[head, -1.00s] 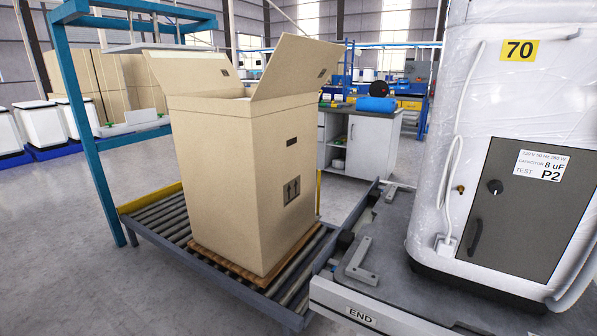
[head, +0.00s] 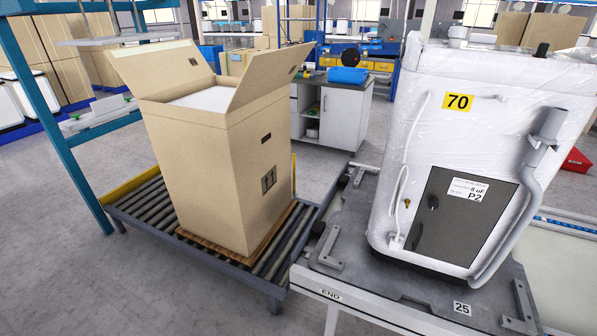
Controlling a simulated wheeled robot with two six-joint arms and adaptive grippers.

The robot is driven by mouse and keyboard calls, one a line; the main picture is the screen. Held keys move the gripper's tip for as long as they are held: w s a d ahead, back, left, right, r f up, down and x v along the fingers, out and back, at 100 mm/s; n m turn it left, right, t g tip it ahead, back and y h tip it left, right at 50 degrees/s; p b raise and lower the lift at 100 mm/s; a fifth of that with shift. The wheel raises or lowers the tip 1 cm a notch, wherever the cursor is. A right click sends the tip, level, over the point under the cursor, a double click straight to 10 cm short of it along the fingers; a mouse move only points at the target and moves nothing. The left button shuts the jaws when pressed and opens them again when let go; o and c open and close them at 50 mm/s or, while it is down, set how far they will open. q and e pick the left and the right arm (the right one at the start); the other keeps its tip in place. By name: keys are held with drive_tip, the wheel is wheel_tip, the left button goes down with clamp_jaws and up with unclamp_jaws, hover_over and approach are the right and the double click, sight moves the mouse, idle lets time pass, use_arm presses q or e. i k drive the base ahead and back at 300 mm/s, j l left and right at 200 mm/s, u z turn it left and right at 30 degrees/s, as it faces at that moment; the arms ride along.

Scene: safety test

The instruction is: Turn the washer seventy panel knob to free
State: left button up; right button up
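The washer (head: 410,130) wears a yellow 70 label (head: 458,102) and is wrapped in clear film. It stands on a grey platform at the right of the head view. A dark grey panel (head: 455,225) on its near side carries a white label marked P2 (head: 468,192). A small black knob (head: 433,202) sits at the panel's upper left; its pointer setting is too small to read. A dark handle shape (head: 418,231) is below the knob. Neither of my grippers is in view.
A large open carton (head: 215,170) stands on a roller conveyor (head: 150,205) at left. A blue frame (head: 75,150) stands beside it. The platform (head: 345,255) has an END label and metal brackets. A grey hose (head: 525,190) hangs down the washer's right side. Grey floor is open at lower left.

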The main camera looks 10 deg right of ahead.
sight(433, 203)
drive_tip(key=z, duration=1.35)
